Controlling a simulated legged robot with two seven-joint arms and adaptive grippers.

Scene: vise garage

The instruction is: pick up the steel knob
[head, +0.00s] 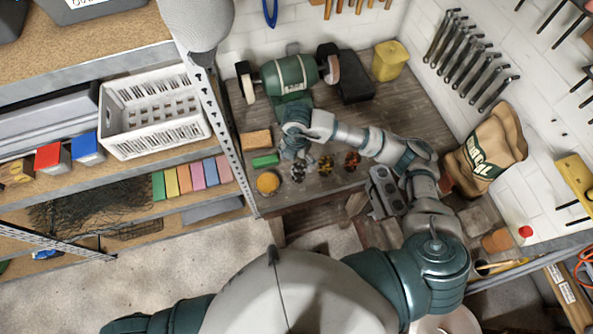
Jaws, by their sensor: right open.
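A small grey-and-black piece (298,172), which looks like the steel knob, sits near the front edge of the wooden workbench (225,85). It is the leftmost of three similar small pieces. My right gripper (293,152) is over the bench, just behind the grey piece, with its fingers pointing down. It is open, and I see nothing held in it. The gap between fingertips and knob is too small to judge. My left arm shows only at the bottom left, and its gripper is out of view.
A yellow-black piece (326,165) and a red-black piece (351,160) stand right of the knob. An orange round item (267,182), a green block (265,160) and a brown block (257,140) lie left. A green bench grinder (289,75) stands behind.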

